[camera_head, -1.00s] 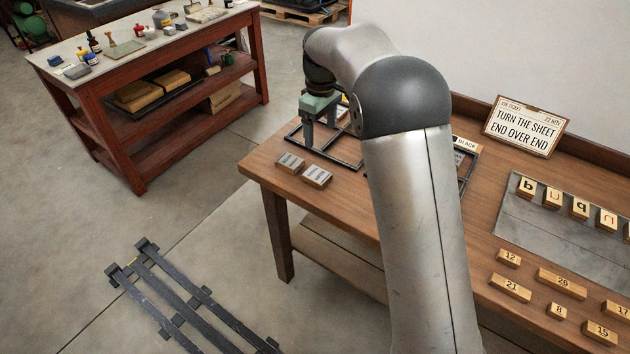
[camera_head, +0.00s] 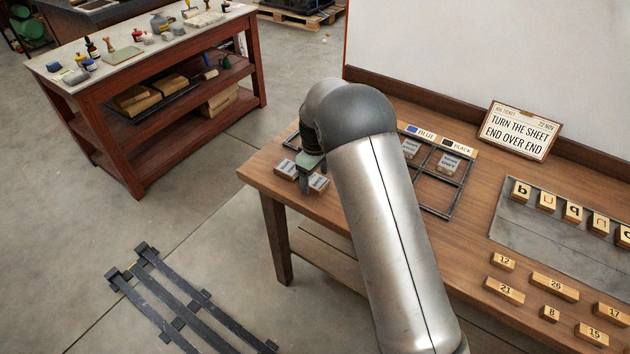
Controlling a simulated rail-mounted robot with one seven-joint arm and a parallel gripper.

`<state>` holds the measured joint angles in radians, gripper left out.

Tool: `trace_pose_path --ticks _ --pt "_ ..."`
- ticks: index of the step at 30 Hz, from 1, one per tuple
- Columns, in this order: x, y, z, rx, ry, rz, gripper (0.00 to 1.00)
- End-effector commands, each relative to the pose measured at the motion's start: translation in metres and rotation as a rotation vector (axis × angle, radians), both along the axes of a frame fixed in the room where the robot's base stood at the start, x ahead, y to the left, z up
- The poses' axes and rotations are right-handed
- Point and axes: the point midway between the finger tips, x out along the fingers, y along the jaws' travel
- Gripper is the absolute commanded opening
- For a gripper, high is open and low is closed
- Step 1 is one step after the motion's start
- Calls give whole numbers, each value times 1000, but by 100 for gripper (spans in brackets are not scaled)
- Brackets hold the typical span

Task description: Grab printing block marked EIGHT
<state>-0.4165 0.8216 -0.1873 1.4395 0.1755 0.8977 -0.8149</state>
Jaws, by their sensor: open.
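Two small blocks with grey lettered tops lie on the left end of the wooden table: a left one (camera_head: 287,169) and a right one (camera_head: 318,183). Their lettering is too small to read, so I cannot tell which says EIGHT. My gripper (camera_head: 309,186) is open and low over this pair, its near finger in front of the gap between them. It partly covers the right block; I cannot tell whether it touches either. A wooden block with the numeral 8 (camera_head: 550,313) lies at the front right among other numbered blocks.
A dark divided frame (camera_head: 437,197) behind my arm holds similar grey-topped blocks, under BLUE and BLACK labels. A job ticket (camera_head: 519,130) stands at the back. A grey plate (camera_head: 540,228) with letter blocks is at right. My arm hides the middle of the table (camera_head: 480,110).

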Motion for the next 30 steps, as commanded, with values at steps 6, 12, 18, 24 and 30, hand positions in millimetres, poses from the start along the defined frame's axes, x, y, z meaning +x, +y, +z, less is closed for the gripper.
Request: trace_pose_path --ticks 6,12,18,24,30 --pt "0 0 -4 0 -1 1 76" --pt "0 0 -3 0 -1 1 37" --pt "0 0 -3 0 -1 1 26" --pt "0 0 -1 1 -2 0 26" --pt "1 0 18 2 -5 0 26"
